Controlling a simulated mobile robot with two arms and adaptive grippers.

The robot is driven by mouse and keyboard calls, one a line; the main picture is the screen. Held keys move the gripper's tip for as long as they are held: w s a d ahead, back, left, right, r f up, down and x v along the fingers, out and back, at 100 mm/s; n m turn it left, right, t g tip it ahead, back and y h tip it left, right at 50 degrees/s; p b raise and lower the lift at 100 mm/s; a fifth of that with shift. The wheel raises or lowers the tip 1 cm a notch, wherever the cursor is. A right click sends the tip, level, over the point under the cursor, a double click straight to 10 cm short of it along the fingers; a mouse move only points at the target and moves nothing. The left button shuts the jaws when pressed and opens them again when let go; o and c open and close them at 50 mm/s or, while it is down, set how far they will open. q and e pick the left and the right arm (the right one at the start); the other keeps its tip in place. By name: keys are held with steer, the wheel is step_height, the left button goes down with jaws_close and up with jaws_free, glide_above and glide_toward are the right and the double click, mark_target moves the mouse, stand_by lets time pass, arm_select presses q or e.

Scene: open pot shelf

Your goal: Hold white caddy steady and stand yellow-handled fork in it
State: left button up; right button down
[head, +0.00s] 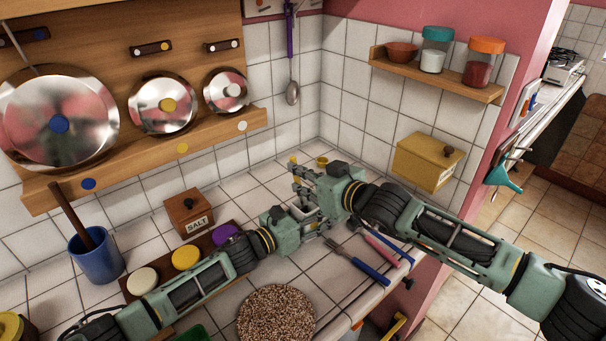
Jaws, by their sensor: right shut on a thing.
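The white caddy (309,209) is mostly hidden on the counter near the back corner; a pale part of it shows between my two grippers. My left gripper (311,224) is at the caddy's near side; its fingers overlap the caddy, and I cannot tell whether they are shut on it. My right gripper (305,178) is just above and behind the caddy, shut on what appears to be the yellow-handled fork (293,160). Only a small yellow end of the fork shows beside the fingers; its tines are hidden.
A blue-handled fork (358,264) and a pink-handled utensil (382,248) lie right of the caddy near the counter edge. A small yellow item (322,162) is behind.

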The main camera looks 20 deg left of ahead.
steer(key=c, duration=1.7)
jaws_free()
steer(key=v, duration=1.2)
arm_select(q)
steer(key=o, duration=1.5)
